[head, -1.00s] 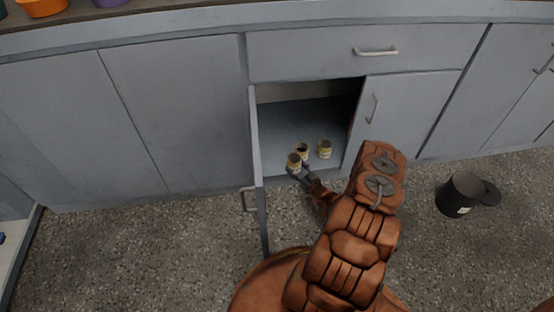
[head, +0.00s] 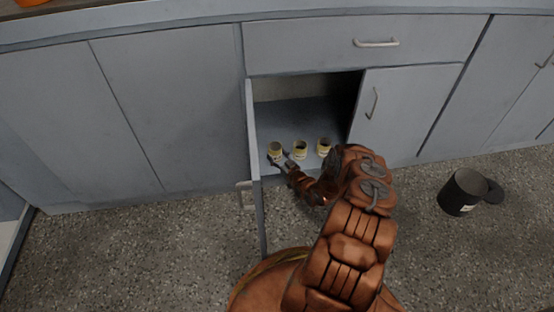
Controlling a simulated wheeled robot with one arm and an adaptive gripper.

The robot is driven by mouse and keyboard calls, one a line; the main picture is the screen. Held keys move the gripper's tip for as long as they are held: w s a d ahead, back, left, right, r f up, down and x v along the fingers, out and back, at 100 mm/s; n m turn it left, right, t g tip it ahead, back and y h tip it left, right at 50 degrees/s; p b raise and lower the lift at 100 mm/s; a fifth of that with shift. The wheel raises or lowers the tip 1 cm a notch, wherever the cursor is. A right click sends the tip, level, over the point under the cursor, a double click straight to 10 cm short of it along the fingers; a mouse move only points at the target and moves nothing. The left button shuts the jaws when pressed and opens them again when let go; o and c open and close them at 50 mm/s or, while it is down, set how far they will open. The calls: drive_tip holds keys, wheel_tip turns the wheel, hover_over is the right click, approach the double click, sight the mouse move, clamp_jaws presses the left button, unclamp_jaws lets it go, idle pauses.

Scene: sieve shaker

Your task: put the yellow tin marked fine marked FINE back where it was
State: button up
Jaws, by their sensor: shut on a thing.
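Three small yellow tins are in the open lower cabinet: a left tin (head: 275,149), a middle tin (head: 300,149) and a right tin (head: 324,147). They form a rough row near the front of the cabinet floor. Their markings are too small to read, so I cannot tell which is marked FINE by its label. My gripper (head: 277,161) is shut on the left tin, reaching it from the front right. The tin is upright; I cannot tell whether its base touches the cabinet floor.
The cabinet's open door (head: 255,180) stands out at the left, close to my gripper. The cabinet floor (head: 300,120) behind the tins is clear. A black container (head: 461,193) with a pale label stands on the speckled floor at the right.

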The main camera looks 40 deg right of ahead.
drive_tip(key=shift+f, duration=0.3)
drive_tip(key=shift+f, duration=0.15)
drive_tip(key=o, duration=1.2)
drive_tip(key=shift+r, duration=0.25)
drive_tip(key=s+p, duration=0.2)
drive_tip(key=s, duration=1)
drive_tip(key=shift+a+r+p, duration=0.25)
drive_tip(key=shift+a+p, duration=0.1)
drive_tip(key=shift+p, duration=0.05)
